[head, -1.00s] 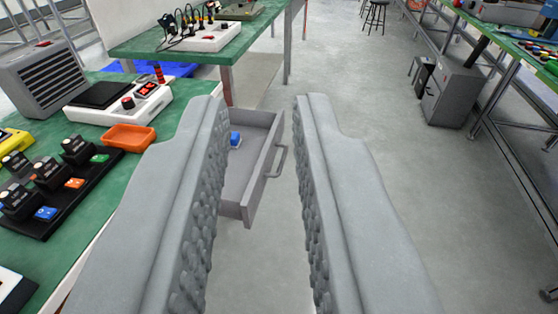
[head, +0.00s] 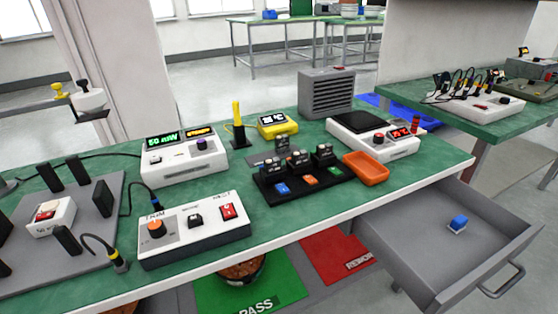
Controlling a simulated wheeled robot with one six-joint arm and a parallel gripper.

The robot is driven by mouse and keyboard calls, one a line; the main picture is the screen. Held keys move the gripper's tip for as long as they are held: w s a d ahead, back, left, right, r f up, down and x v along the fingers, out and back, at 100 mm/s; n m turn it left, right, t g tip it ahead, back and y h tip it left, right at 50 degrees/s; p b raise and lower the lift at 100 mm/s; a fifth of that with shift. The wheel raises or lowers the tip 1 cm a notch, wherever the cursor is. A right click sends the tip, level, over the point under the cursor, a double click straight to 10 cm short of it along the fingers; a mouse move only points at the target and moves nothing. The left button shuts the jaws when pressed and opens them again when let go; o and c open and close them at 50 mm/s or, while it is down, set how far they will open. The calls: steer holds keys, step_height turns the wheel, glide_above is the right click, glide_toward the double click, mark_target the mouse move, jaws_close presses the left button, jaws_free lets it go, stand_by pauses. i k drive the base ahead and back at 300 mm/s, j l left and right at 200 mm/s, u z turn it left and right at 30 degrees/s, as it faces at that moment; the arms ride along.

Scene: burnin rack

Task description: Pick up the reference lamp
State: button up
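No thing in view is clearly marked as the reference lamp. A small blue item with a pale base (head: 458,224) lies in the open grey drawer (head: 402,252) at the lower right. Several black modules (head: 299,160) stand in a row on a black tray (head: 330,184) with blue, orange and green tags on the green bench. My gripper does not show in the head view now.
The green bench (head: 215,182) holds white instrument boxes, a grey vented box (head: 327,92), an orange tray (head: 366,168) and a yellow meter (head: 277,124). Cables cross its left side. The open drawer juts out at the right. Green and red mats lie below.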

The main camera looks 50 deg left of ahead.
mark_target(65, 209)
steer(key=u, duration=2.7)
